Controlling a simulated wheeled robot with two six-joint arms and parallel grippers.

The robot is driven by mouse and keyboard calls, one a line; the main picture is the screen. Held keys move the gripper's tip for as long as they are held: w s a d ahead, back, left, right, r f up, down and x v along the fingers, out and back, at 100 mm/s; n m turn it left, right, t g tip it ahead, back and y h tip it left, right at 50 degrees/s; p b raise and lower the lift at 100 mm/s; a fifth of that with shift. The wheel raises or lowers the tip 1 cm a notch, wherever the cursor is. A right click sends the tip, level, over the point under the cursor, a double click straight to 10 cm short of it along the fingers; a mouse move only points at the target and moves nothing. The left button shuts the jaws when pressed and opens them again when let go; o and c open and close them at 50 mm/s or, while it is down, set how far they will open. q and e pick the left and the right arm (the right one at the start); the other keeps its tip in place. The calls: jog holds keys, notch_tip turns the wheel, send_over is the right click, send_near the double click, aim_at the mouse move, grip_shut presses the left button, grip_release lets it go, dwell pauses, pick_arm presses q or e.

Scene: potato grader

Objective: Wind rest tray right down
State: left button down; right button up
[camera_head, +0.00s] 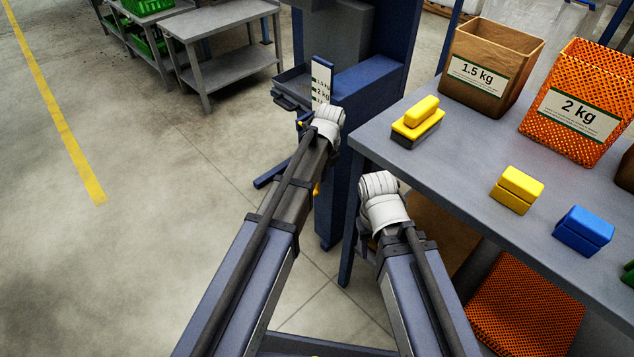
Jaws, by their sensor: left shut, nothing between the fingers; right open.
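A dark shallow tray (291,86), which looks like the rest tray, juts left from the blue machine column (368,92), well above the floor. A white card (321,80) with weight markings stands beside it. My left gripper (328,116) is at the column, just in front of and below the tray; its fingers are mostly hidden behind its white wrist, and it is shut and empty. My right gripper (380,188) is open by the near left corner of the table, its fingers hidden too. I cannot make out a winding handle.
The grey table (455,165) at right bears a brown 1.5 kg bag (490,95), an orange 2 kg bag (575,143), and yellow (517,190) and blue (583,232) blocks. Orange mesh (525,315) lies below. A grey trolley (215,22) stands behind; the left floor is clear.

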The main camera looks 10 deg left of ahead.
pick_arm(q)
jog(key=shift+f, duration=0.15)
jog(key=a+f+b, duration=0.1)
jog(key=f+b, duration=0.3)
jog(key=w+a+f+b, duration=0.1)
jog(key=f+b, duration=0.3)
jog(key=w+a+f+b, duration=0.1)
jog(key=f+b, duration=0.3)
jog(key=shift+w, duration=0.15)
jog(key=shift+w+a, duration=0.1)
jog(key=shift+a, duration=0.1)
jog(key=shift+w+a+f+b, duration=0.3)
jog(key=shift+a+f+b, duration=0.1)
jog(key=shift+b, duration=0.15)
jog(key=shift+r, duration=0.1)
